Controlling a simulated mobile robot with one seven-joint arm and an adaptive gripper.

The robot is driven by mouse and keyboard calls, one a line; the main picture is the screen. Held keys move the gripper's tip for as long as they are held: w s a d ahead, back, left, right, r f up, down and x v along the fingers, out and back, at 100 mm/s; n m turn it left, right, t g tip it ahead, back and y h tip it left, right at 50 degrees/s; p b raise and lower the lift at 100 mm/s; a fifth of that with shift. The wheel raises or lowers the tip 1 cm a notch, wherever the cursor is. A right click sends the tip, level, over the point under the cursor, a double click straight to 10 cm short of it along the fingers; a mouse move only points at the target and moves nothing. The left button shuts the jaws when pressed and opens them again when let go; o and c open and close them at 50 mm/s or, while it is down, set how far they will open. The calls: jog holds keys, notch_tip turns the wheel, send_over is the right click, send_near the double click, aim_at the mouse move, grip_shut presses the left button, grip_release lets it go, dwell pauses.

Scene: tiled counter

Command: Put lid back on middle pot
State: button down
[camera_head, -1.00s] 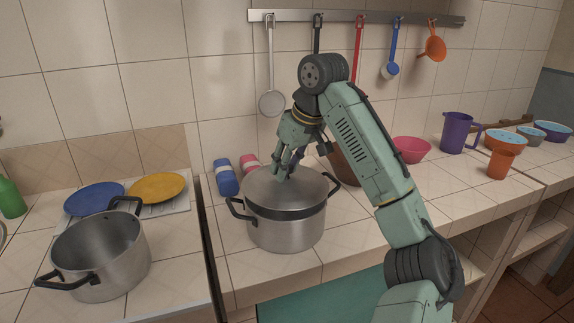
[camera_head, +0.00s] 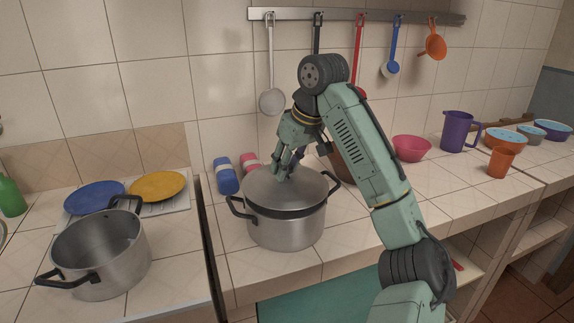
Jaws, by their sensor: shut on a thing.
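A steel pot (camera_head: 285,233) with two black handles stands on the tiled counter near the middle. A grey domed lid (camera_head: 262,190) lies over its mouth and looks about level, with its rim close to the pot's rim. My gripper (camera_head: 285,174) points down at the lid's centre and is shut on the lid's knob, which the fingers hide. A second steel pot (camera_head: 105,262) without a lid stands at the left, its inside empty.
Blue (camera_head: 228,178) and pink (camera_head: 250,164) containers stand close behind the lidded pot. A brown pot (camera_head: 342,168) is partly hidden behind my arm. A pink bowl (camera_head: 411,148), purple jug (camera_head: 460,132) and orange cup (camera_head: 501,162) stand at the right. Utensils hang above.

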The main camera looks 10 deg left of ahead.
jog(key=c, duration=1.2)
grip_release()
jog(key=shift+o, duration=0.2)
jog(key=o, duration=0.5)
jog(key=shift+c, duration=0.2)
jog(key=shift+r, duration=3.55)
jog(key=shift+c, duration=0.5)
grip_shut()
